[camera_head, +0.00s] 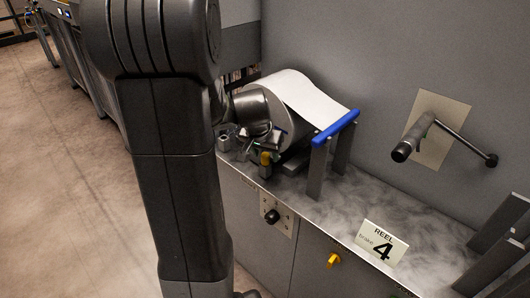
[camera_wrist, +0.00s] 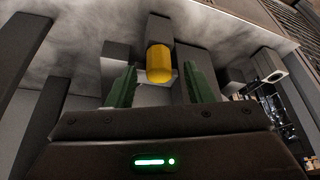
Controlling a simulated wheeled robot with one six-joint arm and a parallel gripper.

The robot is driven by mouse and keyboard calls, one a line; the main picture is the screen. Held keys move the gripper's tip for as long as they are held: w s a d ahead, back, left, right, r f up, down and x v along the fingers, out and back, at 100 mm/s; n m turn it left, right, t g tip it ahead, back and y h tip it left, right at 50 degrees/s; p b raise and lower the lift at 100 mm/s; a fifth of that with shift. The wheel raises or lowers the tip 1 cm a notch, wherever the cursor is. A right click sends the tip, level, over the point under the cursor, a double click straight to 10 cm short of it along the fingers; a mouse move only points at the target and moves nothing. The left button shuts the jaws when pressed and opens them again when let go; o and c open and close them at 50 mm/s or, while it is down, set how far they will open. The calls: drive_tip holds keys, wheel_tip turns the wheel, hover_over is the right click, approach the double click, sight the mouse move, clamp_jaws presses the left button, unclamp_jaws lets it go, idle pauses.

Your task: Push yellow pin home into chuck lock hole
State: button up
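The yellow pin (camera_wrist: 159,64) shows in the wrist view as a rounded yellow cylinder in front of a grey block. My gripper (camera_wrist: 158,80) is open, with one green finger on each side of the pin and a visible gap to each. In the head view the yellow pin (camera_head: 265,158) is a small spot low beside the paper reel, and my gripper is dark and crowded there against the machine parts. The chuck lock hole cannot be made out, so how deep the pin sits cannot be told.
A white paper reel (camera_head: 300,98) passes near a blue bar (camera_head: 337,125) on grey posts. A lever with a black grip (camera_head: 412,140) sticks out from the wall. A yellow knob (camera_head: 333,260) is on the front panel.

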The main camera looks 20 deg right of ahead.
drive_tip(key=p+v, duration=0.2)
drive_tip(key=v, duration=1.1)
drive_tip(key=shift+r, duration=0.35)
drive_tip(key=shift+s+a+f, duration=0.1)
drive_tip(key=b+x, duration=0.2)
drive_tip(key=x, duration=1.1)
drive_tip(key=shift+f, duration=0.2)
drive_tip(key=shift+r+p, duration=0.25)
drive_tip(key=shift+p, duration=0.1)
